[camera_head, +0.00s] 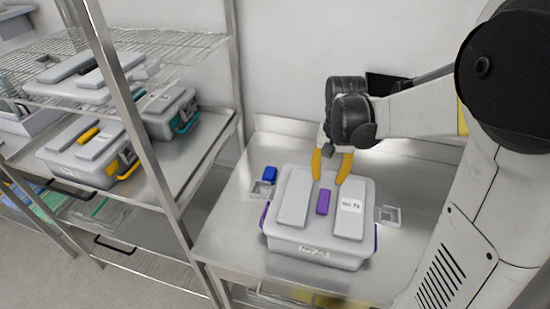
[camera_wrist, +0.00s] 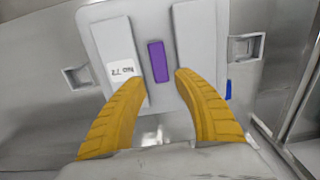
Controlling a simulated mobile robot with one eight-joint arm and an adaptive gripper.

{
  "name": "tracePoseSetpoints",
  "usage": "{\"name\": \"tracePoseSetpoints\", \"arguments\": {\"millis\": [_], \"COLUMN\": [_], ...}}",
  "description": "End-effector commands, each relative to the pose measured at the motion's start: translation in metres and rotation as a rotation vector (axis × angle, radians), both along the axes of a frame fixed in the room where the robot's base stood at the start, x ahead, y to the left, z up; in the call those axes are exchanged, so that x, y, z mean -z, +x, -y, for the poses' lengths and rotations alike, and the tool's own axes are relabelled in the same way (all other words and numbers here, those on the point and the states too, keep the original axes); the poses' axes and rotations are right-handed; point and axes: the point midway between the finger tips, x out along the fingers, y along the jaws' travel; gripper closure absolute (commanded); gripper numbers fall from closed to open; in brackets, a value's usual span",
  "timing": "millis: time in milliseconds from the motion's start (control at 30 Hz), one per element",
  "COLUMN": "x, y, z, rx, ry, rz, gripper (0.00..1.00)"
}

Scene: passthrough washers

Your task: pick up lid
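The lid (camera_head: 294,196) is light grey with two raised panels and a purple handle (camera_head: 323,202) in the middle. It sits on a grey box (camera_head: 316,249) with purple side latches on the steel table. In the wrist view the lid (camera_wrist: 196,35) fills the upper middle, with its purple handle (camera_wrist: 158,61) between and just beyond the fingertips. My gripper (camera_head: 332,179) points down over the back part of the lid, its yellow fingers apart. In the wrist view my gripper (camera_wrist: 161,82) is open with nothing between the fingers. Contact with the lid cannot be told.
A blue object (camera_head: 270,174) and small clear square pieces (camera_head: 389,215) lie beside the box on the steel table (camera_head: 232,222). A wire and steel shelf rack (camera_head: 132,93) with more lidded boxes (camera_head: 92,151) stands at left. A wall is behind.

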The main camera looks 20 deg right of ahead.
Motion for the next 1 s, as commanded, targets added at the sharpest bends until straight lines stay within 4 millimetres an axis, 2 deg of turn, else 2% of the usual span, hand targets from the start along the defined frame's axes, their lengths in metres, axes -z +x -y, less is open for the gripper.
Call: {"name": "tracePoseSetpoints", "arguments": {"millis": [67,400,567,800,1000], "x": [0.002,0.054,0.066,0.103,0.111], "y": [0.002,0.003,0.003,0.004,0.004], "z": [0.005,0.006,0.006,0.009,0.009], "rx": [0.016,0.02,0.02,0.019,0.019], "ry": [0.004,0.006,0.006,0.006,0.006], "rz": [-0.014,-0.019,-0.019,-0.019,-0.019], "gripper": [0.64,0.64,0.64,0.64,0.64]}}
